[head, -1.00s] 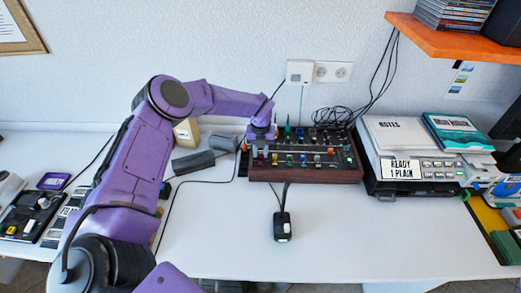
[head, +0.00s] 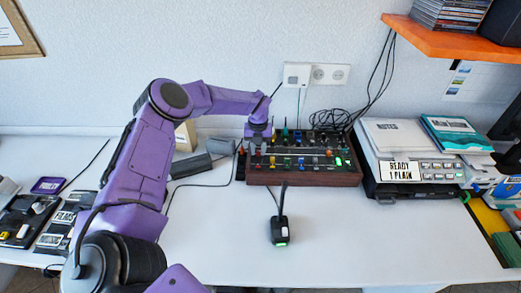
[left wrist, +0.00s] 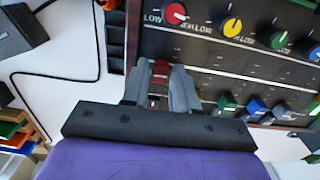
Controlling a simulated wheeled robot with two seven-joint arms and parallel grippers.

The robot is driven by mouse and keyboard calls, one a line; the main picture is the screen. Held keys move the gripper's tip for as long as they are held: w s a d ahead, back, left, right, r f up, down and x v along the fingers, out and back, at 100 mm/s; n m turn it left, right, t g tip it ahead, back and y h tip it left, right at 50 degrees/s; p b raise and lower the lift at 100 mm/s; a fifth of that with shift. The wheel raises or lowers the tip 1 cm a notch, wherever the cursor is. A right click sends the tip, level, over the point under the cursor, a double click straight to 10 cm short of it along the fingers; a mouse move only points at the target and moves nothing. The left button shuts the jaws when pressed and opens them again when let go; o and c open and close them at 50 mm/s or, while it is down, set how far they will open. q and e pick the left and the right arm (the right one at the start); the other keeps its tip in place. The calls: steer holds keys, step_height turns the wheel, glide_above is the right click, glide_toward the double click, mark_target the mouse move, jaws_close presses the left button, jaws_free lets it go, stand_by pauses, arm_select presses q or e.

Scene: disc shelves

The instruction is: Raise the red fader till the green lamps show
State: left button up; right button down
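The mixer (head: 300,178), a dark panel with wooden sides, stands on the desk against the wall. My left gripper (head: 257,150) reaches down over its left end. In the left wrist view the red fader (left wrist: 160,70) shows between the two grey fingertips of my left gripper (left wrist: 159,88), which appear closed on its sides. Its slot and lower part are hidden by the fingers. A bright green lamp area (head: 339,161) shows at the mixer's right side. The small black device (head: 279,230) in front of the mixer has a green light at its front. My right gripper is not in view.
In the left wrist view a red knob (left wrist: 175,12) and a yellow knob (left wrist: 231,27) sit beyond the fader. Green and blue faders (left wrist: 256,107) stand to its right. Cables lie behind the mixer. The desk in front (head: 350,235) is mostly clear.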

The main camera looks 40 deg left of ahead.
mark_target(258, 151)
arm_select(q)
steer(key=shift+r, duration=0.1)
step_height(258, 151, up, 10)
steer(key=b, duration=0.2)
steer(key=shift+r, duration=0.2)
steer(key=shift+r, duration=0.1)
stand_by(0.4)
